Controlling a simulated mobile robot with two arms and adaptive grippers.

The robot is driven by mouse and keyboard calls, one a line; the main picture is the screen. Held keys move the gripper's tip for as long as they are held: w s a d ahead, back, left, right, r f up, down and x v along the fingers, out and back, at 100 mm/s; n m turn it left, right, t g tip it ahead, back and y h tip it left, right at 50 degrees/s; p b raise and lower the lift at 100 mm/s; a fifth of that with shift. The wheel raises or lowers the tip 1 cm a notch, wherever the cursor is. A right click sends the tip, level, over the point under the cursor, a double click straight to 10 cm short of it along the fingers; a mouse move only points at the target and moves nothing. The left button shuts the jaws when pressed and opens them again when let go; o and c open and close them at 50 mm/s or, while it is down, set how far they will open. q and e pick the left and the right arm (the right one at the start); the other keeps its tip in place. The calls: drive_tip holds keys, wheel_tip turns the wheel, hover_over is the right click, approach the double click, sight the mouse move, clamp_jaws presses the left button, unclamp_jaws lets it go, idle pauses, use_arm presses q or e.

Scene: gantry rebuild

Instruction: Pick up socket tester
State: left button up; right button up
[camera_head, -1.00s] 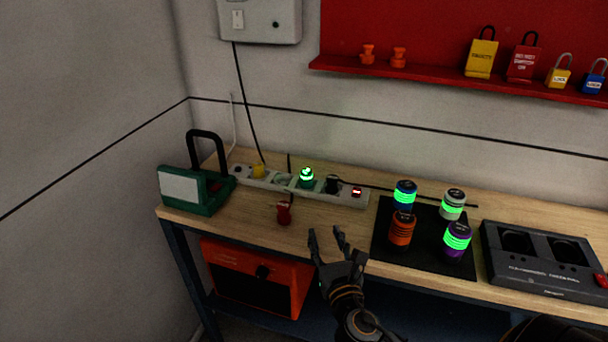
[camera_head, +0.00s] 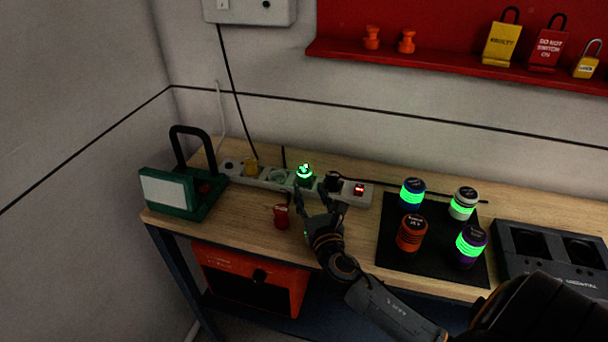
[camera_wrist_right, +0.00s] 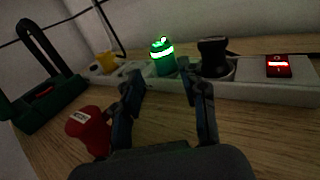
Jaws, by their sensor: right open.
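The socket tester looks to be the green plug (camera_head: 305,174) with a lit green band and lights on top. It sits upright in the white power strip (camera_head: 231,171) at the back of the bench. It also shows in the right wrist view (camera_wrist_right: 162,58), straight ahead between and beyond the fingers. My right gripper (camera_head: 317,197) is open and empty, just in front of the strip and apart from the tester. Its two fingers (camera_wrist_right: 166,82) point at the strip in the right wrist view. My left gripper is not in view.
A black plug (camera_wrist_right: 213,56) stands right of the tester, with a lit red switch (camera_head: 359,189) beyond. A yellow plug (camera_head: 251,167) is left. A red object (camera_head: 281,216) stands left of my gripper. A green lamp (camera_head: 183,195) and a black mat with glowing cylinders (camera_head: 393,250) flank the area.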

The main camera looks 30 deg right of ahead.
sight(306, 176)
drive_tip(key=x, duration=0.3)
drive_tip(key=shift+w, duration=0.15)
drive_tip(key=p+x, duration=0.1)
drive_tip(key=x, duration=0.4)
drive_tip(key=shift+w+d+r, duration=0.1)
drive_tip(key=shift+d, duration=0.2)
clamp_jaws()
